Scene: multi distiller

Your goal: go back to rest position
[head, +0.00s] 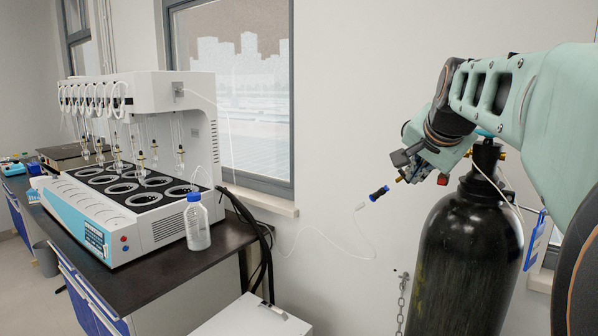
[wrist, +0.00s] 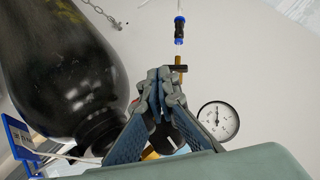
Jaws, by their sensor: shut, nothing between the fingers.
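My gripper (wrist: 160,92) shows in the wrist view with its two fingers together, shut and empty. It is over the top of a black gas cylinder (head: 466,262), close to the valve and regulator. In the head view my arm reaches in from the right and its wrist hides part of the valve. The cylinder also fills the left of the wrist view (wrist: 65,75). A pressure gauge (wrist: 218,121) sits right of the fingers. A brass fitting (wrist: 178,65) shows just beyond the fingertips.
A blue and black connector (head: 379,193) on a thin white tube is near the fitting, apart from it. A multi distiller (head: 200,110) stands on a dark bench (head: 165,272) at left, with a blue-capped bottle (head: 197,226). A chain (head: 401,300) hangs on the wall beside the cylinder.

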